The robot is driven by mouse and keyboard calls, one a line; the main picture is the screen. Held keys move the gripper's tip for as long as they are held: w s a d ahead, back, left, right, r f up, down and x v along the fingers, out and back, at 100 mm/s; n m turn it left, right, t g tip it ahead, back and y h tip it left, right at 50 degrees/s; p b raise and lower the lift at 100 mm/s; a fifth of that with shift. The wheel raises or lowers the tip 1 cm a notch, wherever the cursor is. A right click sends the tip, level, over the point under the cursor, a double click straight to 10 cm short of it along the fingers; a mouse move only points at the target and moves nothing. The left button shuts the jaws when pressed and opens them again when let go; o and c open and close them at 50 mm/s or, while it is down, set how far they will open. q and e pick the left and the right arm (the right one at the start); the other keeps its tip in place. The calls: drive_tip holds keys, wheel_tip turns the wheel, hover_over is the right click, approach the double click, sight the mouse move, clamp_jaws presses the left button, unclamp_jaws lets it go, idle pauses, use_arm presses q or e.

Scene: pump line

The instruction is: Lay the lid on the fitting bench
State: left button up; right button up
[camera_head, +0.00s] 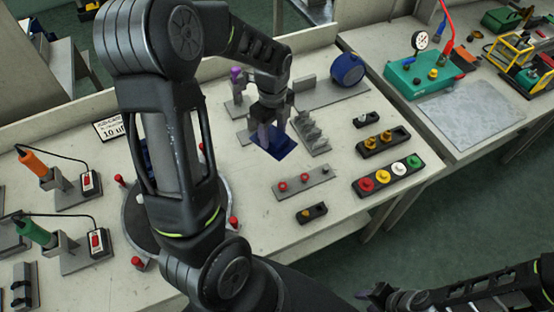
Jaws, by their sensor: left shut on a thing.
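My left gripper (266,128) points down over the middle of the pale bench (225,185) and is shut on a dark blue, square, flat piece (279,149), which looks like the lid. The fingers and wrist hide part of the lid. I cannot tell whether the lid touches the bench or hangs just above it. My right gripper (374,295) is low at the bottom right, away from the benches, and only partly shows; its jaw opening is unclear.
Grey ribbed blocks (309,131) and a blue drum (347,69) stand near the lid. Strips with coloured caps (388,176) lie to the right. My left arm hides much of a round plate (133,214). A second bench holds a grey mat (471,112) and a green gauge box (418,75).

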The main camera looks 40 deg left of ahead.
use_arm(q)
wheel_tip(320, 180, down, 6)
drive_tip(key=b, duration=0.4)
drive_tip(key=shift+w+f, duration=0.1)
drive_tip(key=shift+f+b, duration=0.15)
drive_tip(key=shift+b, duration=0.15)
drive_tip(key=shift+f+b, duration=1.3)
drive_tip(key=shift+f, duration=0.45)
drive_tip(key=shift+f, duration=0.25)
drive_tip(key=o, duration=1.4)
drive_tip(key=shift+r, duration=0.1)
drive_tip(key=shift+r, duration=0.1)
